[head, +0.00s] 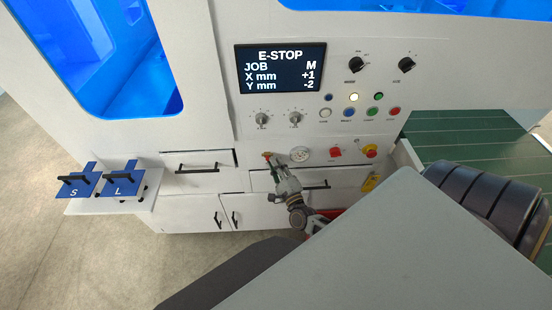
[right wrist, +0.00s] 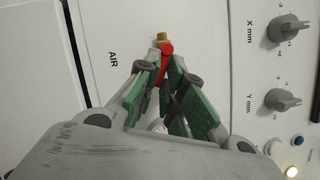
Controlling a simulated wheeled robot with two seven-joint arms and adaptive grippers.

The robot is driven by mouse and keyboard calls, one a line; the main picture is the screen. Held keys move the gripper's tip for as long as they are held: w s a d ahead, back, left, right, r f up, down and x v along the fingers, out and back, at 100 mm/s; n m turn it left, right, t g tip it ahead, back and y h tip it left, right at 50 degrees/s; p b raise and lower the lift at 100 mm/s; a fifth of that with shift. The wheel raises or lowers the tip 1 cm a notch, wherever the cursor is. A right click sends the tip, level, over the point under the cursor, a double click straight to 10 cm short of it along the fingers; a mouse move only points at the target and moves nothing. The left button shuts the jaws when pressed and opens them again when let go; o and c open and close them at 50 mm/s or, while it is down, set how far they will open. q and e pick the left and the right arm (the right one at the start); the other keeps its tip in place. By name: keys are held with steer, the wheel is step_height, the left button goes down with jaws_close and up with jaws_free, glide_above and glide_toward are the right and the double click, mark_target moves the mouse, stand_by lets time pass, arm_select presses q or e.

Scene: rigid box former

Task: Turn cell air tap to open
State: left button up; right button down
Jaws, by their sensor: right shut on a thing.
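The air tap shows in the right wrist view as a brass fitting (right wrist: 162,37) with a red handle (right wrist: 167,49) on the white panel, beside the AIR label (right wrist: 113,60). In the head view the tap (head: 267,154) is a small red and brass spot below the dials. My right gripper (right wrist: 164,66) has its green-padded fingers closed together on the red handle. In the head view the right gripper (head: 271,162) reaches up to the tap from below. The fingers hide part of the handle, and its exact angle is hard to tell. My left gripper is not in view.
A round gauge (head: 300,154), a red switch (head: 335,153) and a red emergency button (head: 370,151) sit right of the tap. A display (head: 280,67) reads E-STOP. Drawer handles (head: 197,169) project nearby. Blue S and L plates (head: 122,184) lie on a left shelf.

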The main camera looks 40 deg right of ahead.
steer(key=r+n+p, duration=0.1)
steer(key=n+p, duration=0.1)
steer(key=p, duration=0.1)
steer(key=shift+g+y, duration=0.3)
steer(key=p, duration=0.1)
steer(key=n+p, duration=0.1)
steer(key=shift+s+r+n+g+p, duration=0.1)
steer(key=shift+r+n+g+p, duration=0.05)
steer(key=shift+n+g+p, duration=0.2)
arm_select(q)
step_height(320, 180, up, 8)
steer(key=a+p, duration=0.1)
steer(key=shift+p, duration=0.4)
arm_select(e)
steer(key=shift+n, duration=0.55)
steer(key=c, duration=1.5)
jaws_free()
steer(key=shift+c, duration=0.2)
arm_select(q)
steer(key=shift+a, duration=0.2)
